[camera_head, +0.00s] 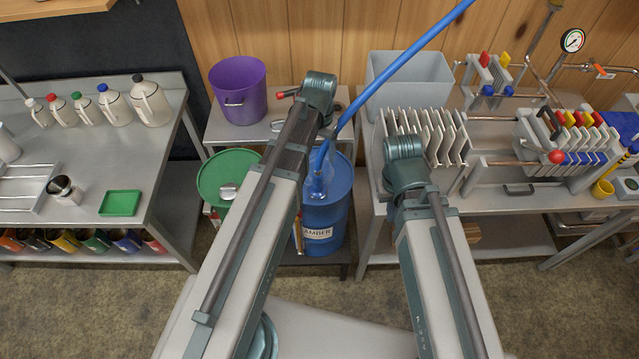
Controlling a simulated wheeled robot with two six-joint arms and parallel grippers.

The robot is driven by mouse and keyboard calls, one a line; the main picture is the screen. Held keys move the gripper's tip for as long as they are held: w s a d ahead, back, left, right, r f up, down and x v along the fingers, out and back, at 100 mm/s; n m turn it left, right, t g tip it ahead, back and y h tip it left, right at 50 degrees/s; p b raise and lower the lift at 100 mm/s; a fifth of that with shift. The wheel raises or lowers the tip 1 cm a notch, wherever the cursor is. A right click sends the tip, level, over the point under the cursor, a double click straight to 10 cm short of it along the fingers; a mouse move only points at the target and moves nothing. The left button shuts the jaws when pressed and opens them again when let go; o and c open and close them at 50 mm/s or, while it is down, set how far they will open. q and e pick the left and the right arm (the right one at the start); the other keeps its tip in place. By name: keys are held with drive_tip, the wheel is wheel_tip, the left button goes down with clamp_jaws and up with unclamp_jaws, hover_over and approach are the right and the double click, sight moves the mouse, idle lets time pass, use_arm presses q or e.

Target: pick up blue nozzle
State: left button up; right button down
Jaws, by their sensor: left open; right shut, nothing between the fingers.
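The blue nozzle (318,180) hangs at the lower end of a thick blue hose (410,52). It is at the blue drum (324,219) labelled AMBER, in the middle of the head view. My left arm passes in front of the drum's left side and hides part of the area around the nozzle. My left arm reaches up past the nozzle on its left, and my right arm ends to the right of the drum. The fingers of both my grippers are hidden behind my own arm links. I cannot see either gripper touching the nozzle.
A green drum (214,178) stands left of the blue one, with a purple bucket (238,90) behind. The left bench holds white jugs (114,107) and a green tray (120,203).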

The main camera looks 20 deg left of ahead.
sight(319, 168)
use_arm(q)
drive_tip(key=shift+a+f+b, duration=0.15)
drive_tip(key=shift+f+b, duration=4.2)
drive_tip(key=shift+b, duration=0.05)
drive_tip(key=f+b, duration=0.5)
drive_tip(key=shift+s+a+f, duration=0.1)
drive_tip(key=shift+s+f, duration=0.05)
drive_tip(key=shift+s, duration=0.05)
drive_tip(key=shift+c, duration=0.3)
clamp_jaws()
